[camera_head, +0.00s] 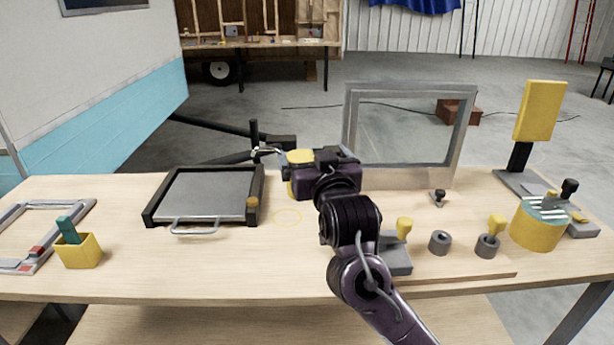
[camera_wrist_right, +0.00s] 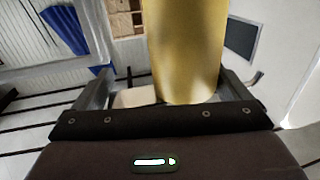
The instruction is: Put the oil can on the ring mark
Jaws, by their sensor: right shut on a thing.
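The oil can (camera_head: 299,157) is yellow, with a thin spout pointing left. My right gripper (camera_head: 300,170) is shut on it and hides much of its body in the head view. In the right wrist view the yellow can body (camera_wrist_right: 187,50) stands between the two fingers of the gripper (camera_wrist_right: 165,90). My left gripper is not in view.
A dark-framed tray (camera_head: 205,197) lies left of the ring mark. A grey window frame (camera_head: 463,140) stands behind my right arm. Small knobbed parts (camera_head: 440,242) and a yellow tin (camera_head: 538,230) are on the right. A yellow cup (camera_head: 80,252) is at the left.

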